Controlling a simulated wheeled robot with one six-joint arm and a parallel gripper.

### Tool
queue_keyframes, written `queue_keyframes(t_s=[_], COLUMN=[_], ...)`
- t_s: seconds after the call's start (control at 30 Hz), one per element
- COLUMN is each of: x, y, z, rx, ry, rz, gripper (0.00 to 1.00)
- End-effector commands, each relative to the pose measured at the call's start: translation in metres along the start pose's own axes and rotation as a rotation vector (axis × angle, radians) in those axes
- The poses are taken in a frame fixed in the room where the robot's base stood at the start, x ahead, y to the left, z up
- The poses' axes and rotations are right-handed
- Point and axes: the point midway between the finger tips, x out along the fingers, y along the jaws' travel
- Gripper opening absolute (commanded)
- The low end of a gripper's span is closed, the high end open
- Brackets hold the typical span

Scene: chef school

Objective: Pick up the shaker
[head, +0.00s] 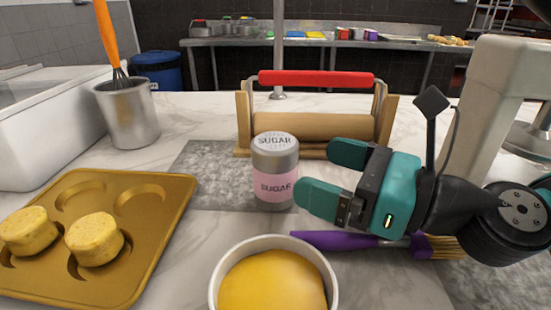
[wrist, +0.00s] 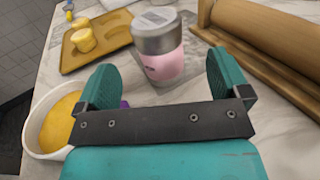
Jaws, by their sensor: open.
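The sugar shaker (head: 274,171) stands upright on the counter, with a grey metal top and a pink "SUGAR" label. It also shows in the wrist view (wrist: 160,50), just beyond the fingertips. My gripper (head: 328,174) is open and empty, to the right of the shaker in the head view, with its teal fingers pointing at it. In the wrist view my gripper (wrist: 165,75) has its two fingers apart, and the shaker lies ahead of the gap between them. Whether a fingertip touches the shaker I cannot tell.
A rolling pin (head: 315,125) on a wooden stand is close behind the shaker. A bowl of yellow contents (head: 273,280) and a purple-handled brush (head: 345,242) are in front. A gold muffin tray (head: 160,215) lies left. A metal whisk cup (head: 128,115) stands back left.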

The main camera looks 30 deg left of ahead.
Motion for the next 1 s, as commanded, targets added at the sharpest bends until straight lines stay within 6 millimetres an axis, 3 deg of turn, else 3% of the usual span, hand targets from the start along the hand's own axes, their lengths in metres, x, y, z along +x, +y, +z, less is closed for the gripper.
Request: queue_keyframes(t_s=[0.6, 0.87, 1.0], x=[0.070, 0.073, 0.073], y=[0.004, 0.003, 0.003], z=[0.006, 0.005, 0.005], rx=[0.000, 0.001, 0.001], ry=[0.000, 0.000, 0.000], rz=[0.001, -0.001, -0.001], gripper=[0.94, 0.94, 0.65])
